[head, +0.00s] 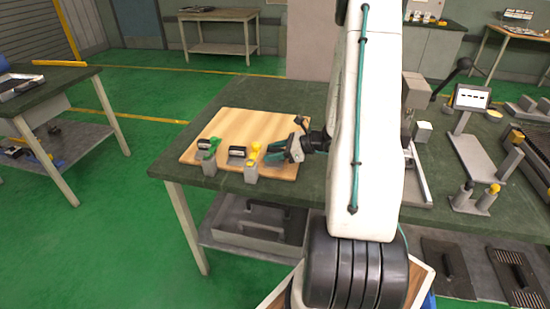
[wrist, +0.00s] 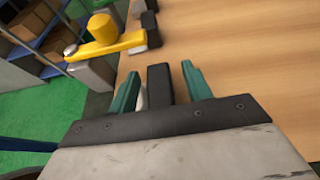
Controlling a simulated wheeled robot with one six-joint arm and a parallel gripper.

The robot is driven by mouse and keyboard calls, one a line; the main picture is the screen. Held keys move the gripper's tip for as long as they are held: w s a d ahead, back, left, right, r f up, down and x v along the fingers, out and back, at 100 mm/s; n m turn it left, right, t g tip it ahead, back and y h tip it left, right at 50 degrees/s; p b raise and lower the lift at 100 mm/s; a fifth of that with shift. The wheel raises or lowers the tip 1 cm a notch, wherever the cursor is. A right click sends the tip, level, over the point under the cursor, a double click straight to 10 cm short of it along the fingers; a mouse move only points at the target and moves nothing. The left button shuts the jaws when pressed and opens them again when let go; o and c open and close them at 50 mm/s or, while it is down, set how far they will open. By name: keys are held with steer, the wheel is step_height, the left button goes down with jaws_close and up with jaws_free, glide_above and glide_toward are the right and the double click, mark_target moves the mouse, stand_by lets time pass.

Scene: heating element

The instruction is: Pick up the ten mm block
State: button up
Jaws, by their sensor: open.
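My gripper (head: 271,153) is low over the right part of a wooden board, its teal fingers pointing left. In the wrist view its fingers (wrist: 160,82) are apart. A dark upright piece (wrist: 160,82) shows between them, with a pale bit beside it; I cannot tell whether it is a block or part of my gripper. A yellow-knobbed fixture (head: 254,155) with a grey block stands left of the fingers; its yellow knob (wrist: 101,27) is ahead-left in the wrist view. A green-knobbed fixture (head: 213,148) stands farther left. No size marking is readable, so I cannot single out the ten mm block.
The wooden board (head: 255,120) lies on a dark green worktable (head: 180,180), and its back half is bare. Dark cylinders (head: 237,152) lie near the fixtures. A grey stand with a display (head: 472,97) is at right. A second table (head: 60,85) is at far left.

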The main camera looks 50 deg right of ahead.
steer(key=shift+w+a+f, duration=0.25)
steer(key=shift+w+a, duration=0.05)
steer(key=shift+w, duration=0.15)
jaws_close()
